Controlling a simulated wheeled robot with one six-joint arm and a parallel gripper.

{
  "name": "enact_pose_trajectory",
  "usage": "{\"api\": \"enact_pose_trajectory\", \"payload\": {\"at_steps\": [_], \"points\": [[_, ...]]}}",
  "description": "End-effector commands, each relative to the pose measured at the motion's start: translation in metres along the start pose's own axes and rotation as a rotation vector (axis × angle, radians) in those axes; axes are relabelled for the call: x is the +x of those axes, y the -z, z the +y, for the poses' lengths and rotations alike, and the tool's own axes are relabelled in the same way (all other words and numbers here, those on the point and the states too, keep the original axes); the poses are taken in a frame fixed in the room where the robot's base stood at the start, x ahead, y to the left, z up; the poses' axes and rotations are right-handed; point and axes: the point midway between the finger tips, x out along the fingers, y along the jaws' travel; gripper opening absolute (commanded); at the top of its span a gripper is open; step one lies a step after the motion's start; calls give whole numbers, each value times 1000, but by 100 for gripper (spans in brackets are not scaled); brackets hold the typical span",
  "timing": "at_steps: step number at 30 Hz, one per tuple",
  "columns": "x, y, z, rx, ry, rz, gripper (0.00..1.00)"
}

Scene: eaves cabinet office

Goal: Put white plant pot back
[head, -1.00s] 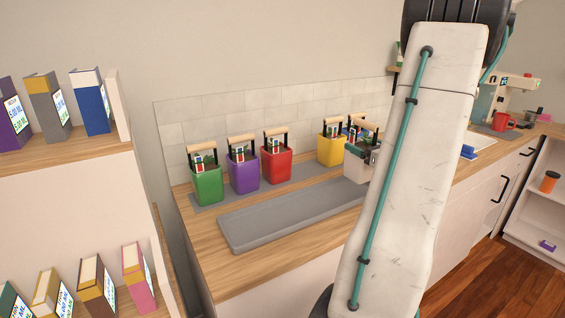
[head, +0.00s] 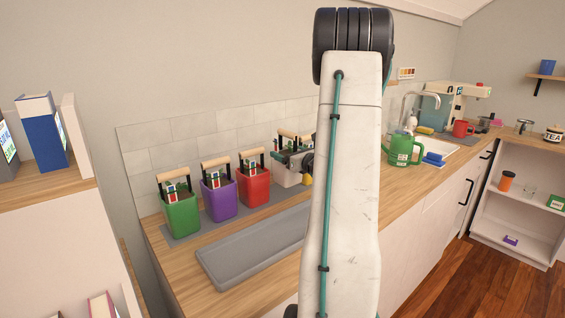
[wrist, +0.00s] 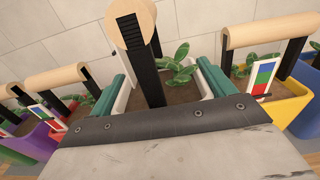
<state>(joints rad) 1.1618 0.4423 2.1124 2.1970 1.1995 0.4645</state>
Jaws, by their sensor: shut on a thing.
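The white plant pot (head: 286,178) has a wooden handle and a small plant. It is between the red pot (head: 253,187) and the yellow pot (head: 307,180), which is mostly hidden behind my arm. My gripper (head: 301,160) is shut on the white pot. In the wrist view the teal fingers of my gripper (wrist: 160,88) clasp the white pot (wrist: 122,98) on both sides, with its handle standing up between them. The pot looks about upright. I cannot tell whether its base touches the grey mat.
A purple pot (head: 218,198) and a green pot (head: 180,214) stand left on the grey mat. A grey tray (head: 250,250) lies in front on the counter. A green watering can (head: 403,149) stands right of my arm. A tiled wall (head: 190,140) is close behind.

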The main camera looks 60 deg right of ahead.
Motion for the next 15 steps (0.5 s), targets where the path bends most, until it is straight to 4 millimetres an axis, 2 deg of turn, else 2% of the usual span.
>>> {"api": "enact_pose_trajectory", "payload": {"at_steps": [10, 15], "points": [[26, 1, 9, -1, -2, -3, 35], [23, 31, 6, 2, 2, -1, 35]]}}
